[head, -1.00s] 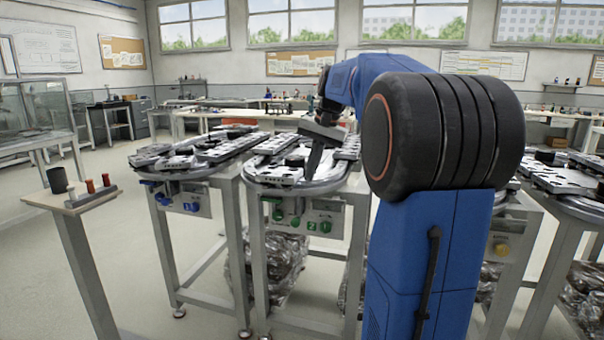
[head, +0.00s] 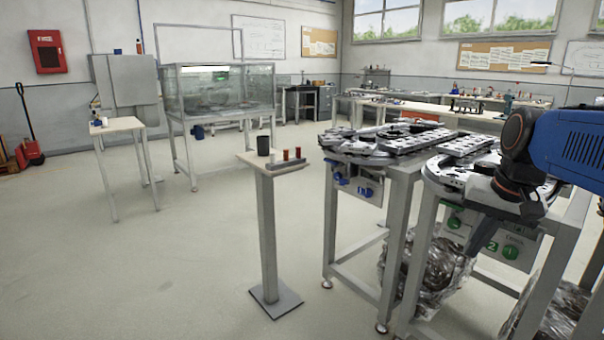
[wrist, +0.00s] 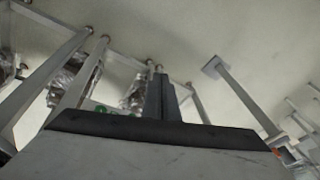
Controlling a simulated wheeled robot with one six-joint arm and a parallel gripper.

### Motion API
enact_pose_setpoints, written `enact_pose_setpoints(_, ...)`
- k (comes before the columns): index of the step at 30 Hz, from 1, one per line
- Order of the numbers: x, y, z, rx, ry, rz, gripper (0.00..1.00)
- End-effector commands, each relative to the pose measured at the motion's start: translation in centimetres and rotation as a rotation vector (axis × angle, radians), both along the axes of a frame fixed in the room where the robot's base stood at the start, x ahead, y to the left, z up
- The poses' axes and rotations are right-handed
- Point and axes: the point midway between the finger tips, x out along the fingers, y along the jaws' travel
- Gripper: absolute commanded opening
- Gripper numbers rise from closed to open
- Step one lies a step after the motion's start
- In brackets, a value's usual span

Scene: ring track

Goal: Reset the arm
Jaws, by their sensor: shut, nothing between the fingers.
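My arm enters the head view from the right edge, its blue link and dark wrist in front of the green-marked machine table (head: 570,225). My gripper (head: 474,252) points down at the front of that table, its fingers together and empty. In the wrist view my gripper (wrist: 160,78) shows as dark fingers held together, with floor and table legs beyond them. I cannot tell from these views how far the fingertips are from the table frame.
A blue-marked machine table (head: 398,240) stands left of the gripper. A small pedestal (head: 268,235) with a dark cup (head: 263,145) and small cylinders stands further left. A glass case (head: 225,95) and a side table (head: 118,125) are behind. The floor at front left is clear.

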Motion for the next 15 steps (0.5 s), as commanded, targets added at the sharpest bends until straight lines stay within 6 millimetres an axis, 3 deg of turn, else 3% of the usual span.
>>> enact_pose_setpoints(6,-5.8,3.6,-4.6,-0.076,-0.05,0.161,0.0)
enact_pose_setpoints(15,-12.1,6.2,-11.0,-0.165,-0.116,0.358,0.0)
